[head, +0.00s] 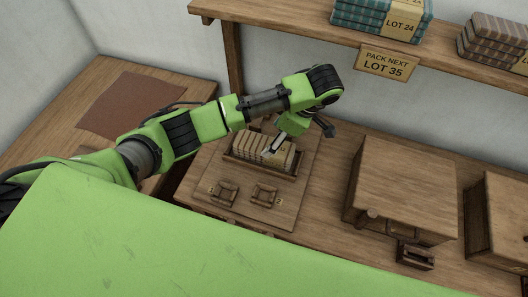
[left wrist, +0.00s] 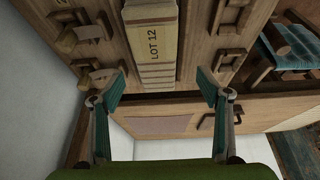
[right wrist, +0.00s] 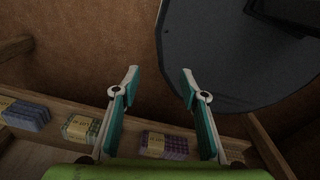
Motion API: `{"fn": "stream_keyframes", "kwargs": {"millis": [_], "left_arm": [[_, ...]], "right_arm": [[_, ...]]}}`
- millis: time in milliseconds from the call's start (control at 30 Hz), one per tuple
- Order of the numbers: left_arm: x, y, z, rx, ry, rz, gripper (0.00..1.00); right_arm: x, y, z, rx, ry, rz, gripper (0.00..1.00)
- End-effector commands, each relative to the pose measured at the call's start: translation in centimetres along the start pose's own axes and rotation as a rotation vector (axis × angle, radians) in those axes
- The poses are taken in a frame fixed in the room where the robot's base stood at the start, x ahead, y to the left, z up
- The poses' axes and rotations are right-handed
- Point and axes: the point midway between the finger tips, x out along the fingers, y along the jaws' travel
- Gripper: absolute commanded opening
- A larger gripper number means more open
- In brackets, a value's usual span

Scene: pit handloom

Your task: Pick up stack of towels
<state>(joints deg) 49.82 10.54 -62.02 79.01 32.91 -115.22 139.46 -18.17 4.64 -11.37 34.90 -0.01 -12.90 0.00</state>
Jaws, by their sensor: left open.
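A striped beige-brown stack of towels (head: 250,147) lies in a shallow wooden tray on a board on the table. In the left wrist view the stack (left wrist: 155,42) carries a pale band reading LOT 12. My left gripper (head: 298,140) is over the stack's right part in the head view and hides some of it. In the left wrist view my left gripper (left wrist: 160,82) is open, its fingers apart on either side of the stack's line; contact cannot be told. My right gripper (right wrist: 160,82) is open and empty, outside the head view.
Two small wooden frames (head: 264,195) sit in front of the tray. Wooden boxes (head: 405,185) stand at right. A shelf above holds a LOT 24 stack (head: 380,18), another stack (head: 493,42) and a PACK NEXT LOT 35 sign (head: 386,62). A brown mat (head: 130,103) lies left.

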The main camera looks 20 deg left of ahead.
Motion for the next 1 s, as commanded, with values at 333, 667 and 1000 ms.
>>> {"fn": "stream_keyframes", "kwargs": {"millis": [333,667,1000], "left_arm": [[3.4,0.1,-0.2,0.0,0.001,0.0,0.69],[7.7,0.1,-0.4,-0.001,0.001,0.001,0.69],[8.0,0.2,-0.3,0.0,-0.001,0.003,0.49]], "right_arm": [[0.6,0.0,-3.1,-0.001,0.047,0.0,0.4],[-0.5,0.0,-3.0,-0.001,0.044,0.0,0.4],[-0.5,0.0,-1.5,-0.001,0.022,-0.001,0.4]]}}
